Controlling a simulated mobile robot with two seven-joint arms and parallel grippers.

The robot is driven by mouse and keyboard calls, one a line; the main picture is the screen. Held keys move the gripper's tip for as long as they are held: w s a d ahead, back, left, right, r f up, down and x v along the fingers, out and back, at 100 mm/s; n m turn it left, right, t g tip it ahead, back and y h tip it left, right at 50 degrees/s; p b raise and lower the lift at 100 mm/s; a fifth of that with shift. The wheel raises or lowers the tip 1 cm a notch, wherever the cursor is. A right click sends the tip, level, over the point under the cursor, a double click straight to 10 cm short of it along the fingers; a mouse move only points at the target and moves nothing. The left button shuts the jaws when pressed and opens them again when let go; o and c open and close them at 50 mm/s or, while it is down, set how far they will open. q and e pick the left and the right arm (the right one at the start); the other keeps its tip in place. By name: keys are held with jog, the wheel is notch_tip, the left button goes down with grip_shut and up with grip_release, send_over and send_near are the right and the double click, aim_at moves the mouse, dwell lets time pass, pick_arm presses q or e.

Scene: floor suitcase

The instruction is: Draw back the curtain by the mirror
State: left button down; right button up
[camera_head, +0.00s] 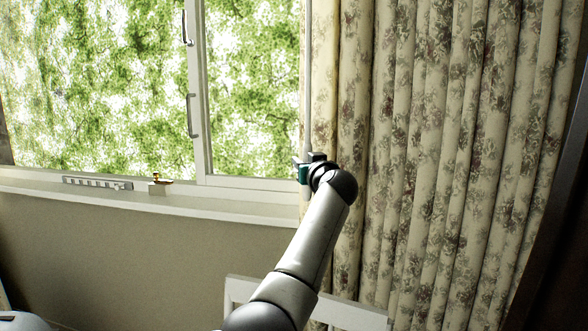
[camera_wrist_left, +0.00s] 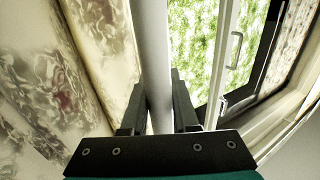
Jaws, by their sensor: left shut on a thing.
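The floral cream curtain (camera_head: 430,150) hangs in folds over the right half of the head view, its left edge beside the window. A thin pale upright rod (camera_head: 308,75) runs down along that edge. My left gripper (camera_head: 301,171) is at the rod, at about sill height. In the left wrist view the two dark fingers of my left gripper (camera_wrist_left: 158,98) are on either side of the rod (camera_wrist_left: 153,40), shut on it. The curtain (camera_wrist_left: 60,80) is to the left of the rod there. My right gripper is not in view. No mirror can be made out for sure.
The window (camera_head: 100,80) with green foliage outside fills the left. Its white sill (camera_head: 230,211) holds a small brass-topped object (camera_head: 158,183) and a pale slotted strip (camera_head: 97,183). A white rail (camera_head: 350,312) stands low in front of the curtain. A dark panel (camera_head: 555,240) edges the right.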

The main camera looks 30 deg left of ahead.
pick_arm(q)
jog(key=shift+w+d+b, duration=0.15)
jog(key=shift+w+d, duration=0.05)
jog(key=shift+d, duration=0.5)
jog(key=shift+w+d+b, duration=0.15)
jog(key=shift+d, duration=0.55)
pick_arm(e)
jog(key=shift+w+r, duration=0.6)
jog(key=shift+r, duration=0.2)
pick_arm(q)
jog(key=c, duration=0.9)
grip_release()
jog(key=shift+c, duration=0.2)
jog(key=p+v, duration=0.3)
jog(key=v, duration=1.2)
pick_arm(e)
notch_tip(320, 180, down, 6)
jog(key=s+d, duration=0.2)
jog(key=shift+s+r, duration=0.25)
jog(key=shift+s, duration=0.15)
pick_arm(q)
jog(key=shift+d, duration=0.15)
